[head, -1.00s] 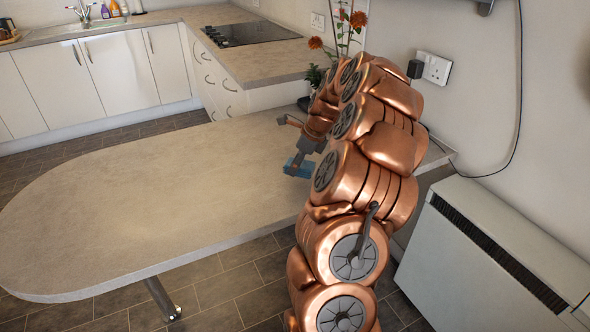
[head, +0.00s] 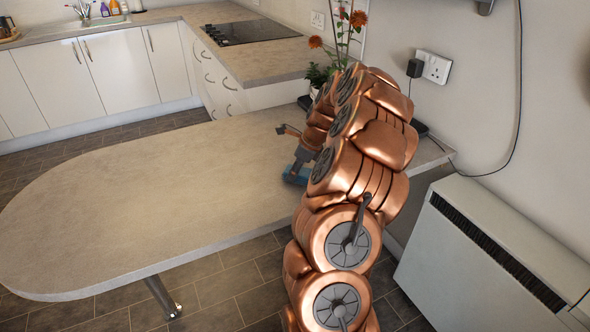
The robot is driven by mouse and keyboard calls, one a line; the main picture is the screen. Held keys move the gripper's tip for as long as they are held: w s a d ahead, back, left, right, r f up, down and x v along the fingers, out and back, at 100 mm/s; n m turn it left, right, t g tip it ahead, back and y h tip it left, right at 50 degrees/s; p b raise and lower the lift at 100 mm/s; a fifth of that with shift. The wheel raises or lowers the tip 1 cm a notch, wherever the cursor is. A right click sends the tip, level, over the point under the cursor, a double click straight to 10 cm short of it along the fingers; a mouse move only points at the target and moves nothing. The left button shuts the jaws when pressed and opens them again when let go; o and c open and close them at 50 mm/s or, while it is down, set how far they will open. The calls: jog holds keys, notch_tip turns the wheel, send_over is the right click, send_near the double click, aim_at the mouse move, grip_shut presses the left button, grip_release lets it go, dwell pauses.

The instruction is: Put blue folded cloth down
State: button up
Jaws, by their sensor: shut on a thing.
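The blue folded cloth (head: 296,178) is at the right part of the grey-topped peninsula table (head: 150,200), close to its front edge. My gripper (head: 297,170) points down and is shut on the cloth. The cloth is at or just above the table surface; I cannot tell whether it touches. My copper arm hides the right side of the cloth and part of the table behind it.
A vase with orange flowers (head: 340,45) stands by the wall behind my arm. A white heater (head: 490,255) is at the right. A socket with a plug (head: 432,68) is on the wall. The table's left and middle are clear. A hob (head: 250,31) lies on the far counter.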

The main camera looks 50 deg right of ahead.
jog(key=o, duration=1)
jog(key=shift+o, duration=0.2)
jog(key=v, duration=1.2)
jog(key=s+a+r+n+g, duration=0.2)
jog(key=a+n, duration=0.6)
jog(key=a, duration=0.6)
jog(key=s+a+r+n+g, duration=0.15)
jog(key=a+n, duration=0.55)
jog(key=a, duration=0.8)
jog(key=s+a+f+n+g, duration=0.1)
jog(key=s+a+f+n, duration=0.1)
jog(key=s+n, duration=0.3)
jog(key=s+a+f+n+h, duration=0.1)
jog(key=s+a+n, duration=0.4)
jog(key=s, duration=0.5)
jog(key=s+a+f+n+g+h, duration=0.1)
jog(key=s+a+f+n, duration=0.2)
jog(key=s+n, duration=0.2)
jog(key=s+b, duration=0.1)
jog(key=s, duration=0.2)
jog(key=shift+a+n+g, duration=0.35)
jog(key=shift+n, duration=0.05)
